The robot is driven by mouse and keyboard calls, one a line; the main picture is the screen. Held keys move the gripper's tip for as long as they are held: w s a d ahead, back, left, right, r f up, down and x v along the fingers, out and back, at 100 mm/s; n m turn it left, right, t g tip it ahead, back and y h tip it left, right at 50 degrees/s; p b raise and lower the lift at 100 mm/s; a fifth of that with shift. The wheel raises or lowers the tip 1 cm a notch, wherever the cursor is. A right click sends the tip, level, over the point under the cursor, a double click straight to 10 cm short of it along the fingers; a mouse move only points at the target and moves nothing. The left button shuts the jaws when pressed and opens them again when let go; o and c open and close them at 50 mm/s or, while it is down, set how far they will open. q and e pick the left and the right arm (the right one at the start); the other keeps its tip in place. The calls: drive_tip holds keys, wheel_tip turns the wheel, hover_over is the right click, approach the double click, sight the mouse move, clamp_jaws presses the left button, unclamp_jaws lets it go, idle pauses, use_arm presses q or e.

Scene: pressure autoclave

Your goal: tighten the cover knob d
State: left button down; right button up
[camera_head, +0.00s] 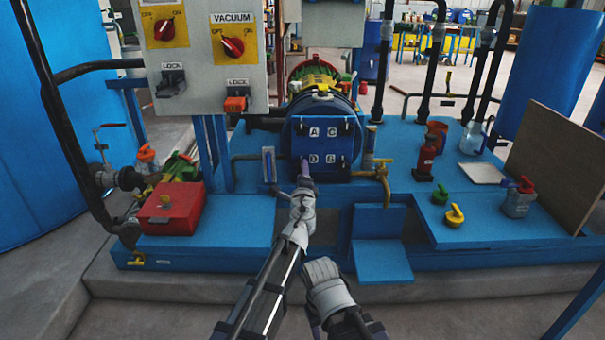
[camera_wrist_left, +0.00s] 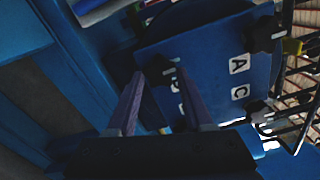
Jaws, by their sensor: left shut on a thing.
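The blue square cover (camera_head: 325,142) at the front of the autoclave carries the letters A, C, D and another letter that is hard to read. Black knobs sit at its corners. My left gripper (camera_head: 304,168) reaches the lower left of the cover, beside the letter D. In the left wrist view, the two purple fingers of this gripper (camera_wrist_left: 158,76) are on either side of the dark knob d (camera_wrist_left: 165,76), shut on it. The letters A and C on the cover (camera_wrist_left: 210,50) show clearly there. The fingers partly hide the letter D. My right gripper's fingers do not show.
A control panel (camera_head: 212,20) with red switches hangs above left. A red box (camera_head: 172,207) stands on the blue platform at the left. A brass tap (camera_head: 381,176) sticks out right of the cover. Bottles and a brown board (camera_head: 551,165) stand further right.

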use_arm(q)
drive_tip(key=shift+m, duration=0.3)
idle(0.4)
drive_tip(key=shift+c, duration=1.5)
unclamp_jaws()
drive_tip(key=s, duration=0.7)
drive_tip(key=shift+s, duration=0.4)
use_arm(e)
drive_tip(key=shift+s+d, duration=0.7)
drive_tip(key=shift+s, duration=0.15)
